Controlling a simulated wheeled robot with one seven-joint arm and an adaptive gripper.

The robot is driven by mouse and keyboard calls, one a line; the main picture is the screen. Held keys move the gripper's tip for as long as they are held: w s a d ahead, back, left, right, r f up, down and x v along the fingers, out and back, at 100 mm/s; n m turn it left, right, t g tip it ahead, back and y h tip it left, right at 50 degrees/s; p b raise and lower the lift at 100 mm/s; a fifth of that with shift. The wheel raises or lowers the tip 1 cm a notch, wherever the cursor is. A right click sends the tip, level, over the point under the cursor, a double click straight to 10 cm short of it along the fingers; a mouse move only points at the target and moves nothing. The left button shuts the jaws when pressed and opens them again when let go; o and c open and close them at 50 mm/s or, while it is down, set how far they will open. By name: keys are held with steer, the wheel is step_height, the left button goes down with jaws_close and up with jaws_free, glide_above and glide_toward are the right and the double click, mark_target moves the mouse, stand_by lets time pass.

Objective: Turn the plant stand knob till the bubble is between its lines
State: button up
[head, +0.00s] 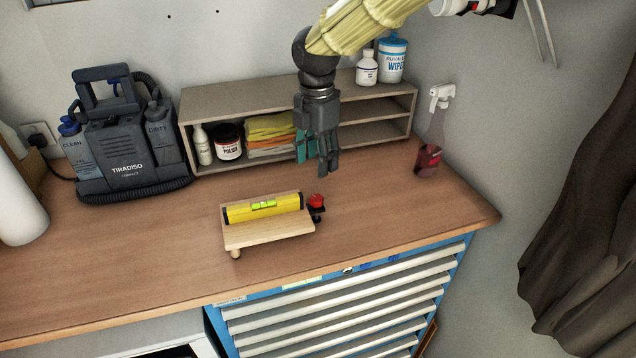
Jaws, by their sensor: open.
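The small wooden plant stand (268,234) stands on the brown worktop in the head view. A yellow spirit level (240,213) lies on it with a green bubble vial (263,204) near its middle. The bubble and its lines are too small to read. A red knob (316,200) sits on a black fitting at the stand's right end. My gripper (328,168) is open and empty, pointing down, above and slightly right of the knob and apart from it.
A grey shelf (217,100) with bottles and folded cloths stands behind. A spray bottle (431,150) with red liquid stands to the right. A carpet cleaner (125,150) stands at the left. The worktop (380,230) right of the stand is clear up to its front edge.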

mark_target(317, 198)
steer(key=f+p, duration=0.1)
steer(key=s+f, duration=0.1)
steer(key=f, duration=0.1)
steer(key=shift+s+f+p, duration=0.1)
steer(key=shift+f+p, duration=0.15)
steer(key=shift+p, duration=0.1)
steer(key=f, duration=0.1)
steer(key=f+p, duration=0.1)
steer(key=f, duration=0.1)
steer(key=w+f, duration=0.1)
steer(key=f, duration=0.1)
steer(key=shift+f, duration=0.2)
steer(key=shift+s+f+p, duration=0.3)
steer(key=shift+f+p, duration=0.1)
steer(key=shift+w+f, duration=0.2)
steer(key=shift+f, duration=0.1)
steer(key=shift+s+r, duration=0.15)
steer(key=c, duration=1.1)
steer(key=shift+o, duration=0.2)
steer(key=shift+m, duration=0.3)
